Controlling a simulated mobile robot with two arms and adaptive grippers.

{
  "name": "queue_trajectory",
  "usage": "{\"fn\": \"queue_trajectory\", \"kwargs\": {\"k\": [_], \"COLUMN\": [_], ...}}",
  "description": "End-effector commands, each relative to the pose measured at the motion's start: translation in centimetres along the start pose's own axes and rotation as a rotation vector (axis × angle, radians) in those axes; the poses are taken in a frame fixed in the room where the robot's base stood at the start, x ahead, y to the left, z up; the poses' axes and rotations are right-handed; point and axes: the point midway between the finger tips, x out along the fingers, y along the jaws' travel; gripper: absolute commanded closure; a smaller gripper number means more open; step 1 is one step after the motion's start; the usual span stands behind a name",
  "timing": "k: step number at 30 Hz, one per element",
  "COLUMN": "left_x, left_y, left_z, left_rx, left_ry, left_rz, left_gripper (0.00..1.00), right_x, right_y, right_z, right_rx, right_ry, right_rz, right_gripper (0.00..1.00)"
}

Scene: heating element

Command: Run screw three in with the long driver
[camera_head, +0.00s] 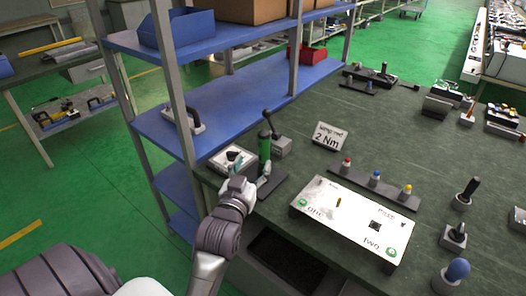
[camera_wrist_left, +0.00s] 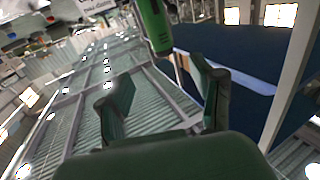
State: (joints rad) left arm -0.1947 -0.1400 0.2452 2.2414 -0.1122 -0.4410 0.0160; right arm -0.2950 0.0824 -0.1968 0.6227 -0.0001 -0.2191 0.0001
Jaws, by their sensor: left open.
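A tall green driver (camera_head: 264,152) stands upright near the left edge of the dark green bench; its green body also shows at the top of the left wrist view (camera_wrist_left: 154,25). My left gripper (camera_head: 258,182) is low beside it. In the wrist view its fingers are open and apart, with the driver just beyond the fingertips and nothing held. A white panel (camera_head: 322,215) marked ONE and TWO lies to the right, with a small yellow upright piece (camera_head: 338,202) on it. I cannot tell which screw is screw three. My right gripper is not in view.
A sign (camera_head: 331,136) reading "2 Nm" stands behind the panel. A rail (camera_head: 391,190) holds red, blue and yellow topped pieces. A grey box (camera_head: 232,160) and blue shelving (camera_head: 245,95) are close to the left gripper. Upright handled tools (camera_head: 467,190) stand at the right.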

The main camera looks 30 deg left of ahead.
Motion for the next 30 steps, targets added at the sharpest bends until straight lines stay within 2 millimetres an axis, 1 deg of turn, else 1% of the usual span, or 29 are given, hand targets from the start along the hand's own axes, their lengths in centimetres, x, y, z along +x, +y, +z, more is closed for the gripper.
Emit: {"fn": "queue_trajectory", "kwargs": {"k": [1, 3, 6, 9, 17, 21, 24, 27, 30], "left_x": [1.1, 2.5, 4.5, 6.0, 8.0, 10.2, 11.5, 12.3, 12.4], "left_y": [0.0, 0.0, 0.0, 0.1, -0.1, -0.4, -0.4, -0.4, -0.4], "left_z": [-0.3, -0.3, -0.2, -0.1, 0.0, -0.1, 0.0, 0.1, 0.2], "left_rx": [0.0, 0.001, 0.001, 0.001, 0.002, 0.002, 0.001, 0.001, 0.0], "left_ry": [0.002, 0.0, 0.0, -0.001, -0.004, -0.004, -0.003, -0.004, -0.004], "left_rz": [0.001, 0.001, 0.002, 0.002, 0.002, 0.002, 0.002, 0.002, 0.002], "left_gripper": [0.34, 0.34, 0.34, 0.34, 0.34, 0.34, 0.34, 0.34, 0.34], "right_x": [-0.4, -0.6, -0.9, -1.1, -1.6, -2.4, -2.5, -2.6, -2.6], "right_y": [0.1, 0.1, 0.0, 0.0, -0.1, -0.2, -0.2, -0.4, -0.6], "right_z": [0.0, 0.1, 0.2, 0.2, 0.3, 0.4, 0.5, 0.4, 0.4], "right_rx": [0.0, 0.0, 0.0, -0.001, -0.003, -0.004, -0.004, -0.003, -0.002], "right_ry": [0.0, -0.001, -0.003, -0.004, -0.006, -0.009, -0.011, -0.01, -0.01], "right_rz": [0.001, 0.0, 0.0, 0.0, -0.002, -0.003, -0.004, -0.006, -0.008], "right_gripper": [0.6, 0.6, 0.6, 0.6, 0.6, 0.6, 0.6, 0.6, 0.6]}}
